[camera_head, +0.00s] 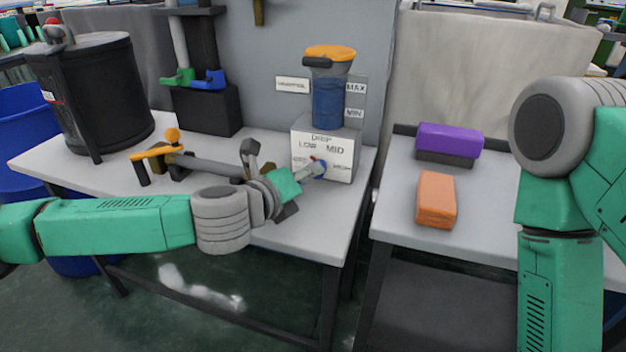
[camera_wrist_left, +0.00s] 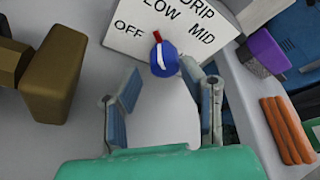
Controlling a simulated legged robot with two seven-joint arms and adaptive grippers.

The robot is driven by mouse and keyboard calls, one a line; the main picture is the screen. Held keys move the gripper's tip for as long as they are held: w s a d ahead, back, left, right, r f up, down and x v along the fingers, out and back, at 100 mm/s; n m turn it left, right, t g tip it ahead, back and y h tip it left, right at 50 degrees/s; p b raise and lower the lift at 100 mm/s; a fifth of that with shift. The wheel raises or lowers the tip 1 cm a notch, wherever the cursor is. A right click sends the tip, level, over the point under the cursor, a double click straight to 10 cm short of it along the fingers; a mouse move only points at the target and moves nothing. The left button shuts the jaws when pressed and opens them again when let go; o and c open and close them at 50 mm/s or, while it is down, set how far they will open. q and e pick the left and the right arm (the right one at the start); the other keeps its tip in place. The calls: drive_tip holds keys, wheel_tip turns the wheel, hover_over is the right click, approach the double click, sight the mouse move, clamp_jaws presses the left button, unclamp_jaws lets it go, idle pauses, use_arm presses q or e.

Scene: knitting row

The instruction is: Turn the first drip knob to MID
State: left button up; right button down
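The drip box (camera_head: 343,160) is a white block near the right end of the left table. Its face reads DRIP, LOW and MID in the head view, and OFF shows in the wrist view. The blue drip knob (camera_wrist_left: 164,60) has a white line and a red pointer, which points up between OFF and LOW. In the head view the knob (camera_head: 319,168) is partly covered by my left gripper (camera_head: 304,174). In the wrist view my left gripper (camera_wrist_left: 166,78) is open, its fingers on either side just short of the knob. My right gripper is out of view.
A blue container with an orange lid (camera_head: 329,85) stands on the box, before MAX and MIN labels. A black drum (camera_head: 95,95) stands at the left. Purple (camera_head: 449,139) and orange (camera_head: 436,198) blocks lie on the right table, beyond a gap.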

use_arm(q)
drive_tip(key=shift+x, duration=1.15)
drive_tip(key=shift+w+d, duration=0.2)
drive_tip(key=shift+d, duration=0.4)
drive_tip(key=shift+a, duration=0.15)
drive_tip(key=shift+c, duration=1.3)
drive_tip(key=shift+a, duration=0.1)
clamp_jaws()
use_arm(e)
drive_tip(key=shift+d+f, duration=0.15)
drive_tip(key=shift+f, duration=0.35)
